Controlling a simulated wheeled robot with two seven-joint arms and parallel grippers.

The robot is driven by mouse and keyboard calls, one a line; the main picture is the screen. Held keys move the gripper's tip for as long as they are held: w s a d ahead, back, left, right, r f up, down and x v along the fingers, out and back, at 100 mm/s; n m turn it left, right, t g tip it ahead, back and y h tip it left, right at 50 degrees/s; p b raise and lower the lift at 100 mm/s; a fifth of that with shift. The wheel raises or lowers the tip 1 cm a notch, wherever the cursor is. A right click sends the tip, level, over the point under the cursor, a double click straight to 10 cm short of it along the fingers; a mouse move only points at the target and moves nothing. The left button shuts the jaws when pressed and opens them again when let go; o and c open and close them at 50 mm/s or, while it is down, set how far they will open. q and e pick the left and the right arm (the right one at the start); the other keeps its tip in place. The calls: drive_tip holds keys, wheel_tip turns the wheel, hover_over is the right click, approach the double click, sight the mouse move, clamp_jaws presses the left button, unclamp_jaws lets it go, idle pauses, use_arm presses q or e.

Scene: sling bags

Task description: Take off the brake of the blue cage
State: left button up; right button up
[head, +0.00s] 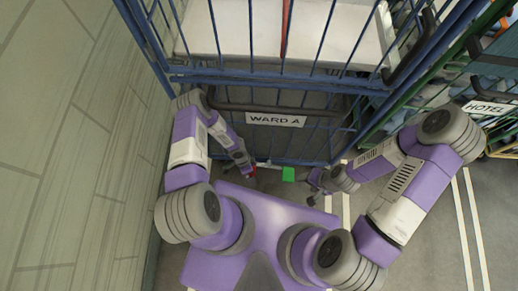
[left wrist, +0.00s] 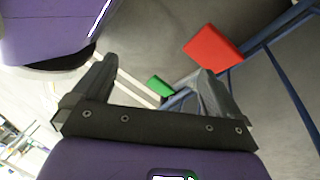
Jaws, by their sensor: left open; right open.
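The blue cage (head: 255,74) stands in front of me with a "WARD A" sign (head: 275,120) on its near side. A green pedal (head: 288,174) shows low at its near edge, and also in the left wrist view (left wrist: 160,85). A red pedal (left wrist: 212,48) shows in the left wrist view beside the blue frame, beyond the right finger. My left gripper (head: 246,168) is open and low by the cage's bottom edge, left of the green pedal. Its spread fingers (left wrist: 155,68) hold nothing. My right gripper (head: 318,186) is open and empty, right of the green pedal.
A tiled wall (head: 70,130) runs close along the left. A green cage (head: 400,112) stands close on the right of the blue cage, with a "HOTEL" sign (head: 490,107) farther right. White floor lines (head: 470,225) mark the open floor at lower right.

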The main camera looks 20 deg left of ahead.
use_arm(q)
drive_tip(key=d+r+n+h+p, duration=0.1)
drive_tip(key=d+r+n, duration=0.4)
drive_tip(key=r, duration=0.7)
drive_tip(key=shift+d+h, duration=0.25)
drive_tip(key=shift+h, duration=0.25)
drive_tip(key=s+r+n+t+y+p, duration=0.1)
drive_tip(key=s+r+n+t, duration=0.1)
drive_tip(key=r+n, duration=0.6)
wheel_tip(320, 180, up, 6)
drive_tip(key=shift+s+f+p, duration=0.1)
drive_tip(key=shift+s+p, duration=0.3)
drive_tip(key=shift+s, duration=0.15)
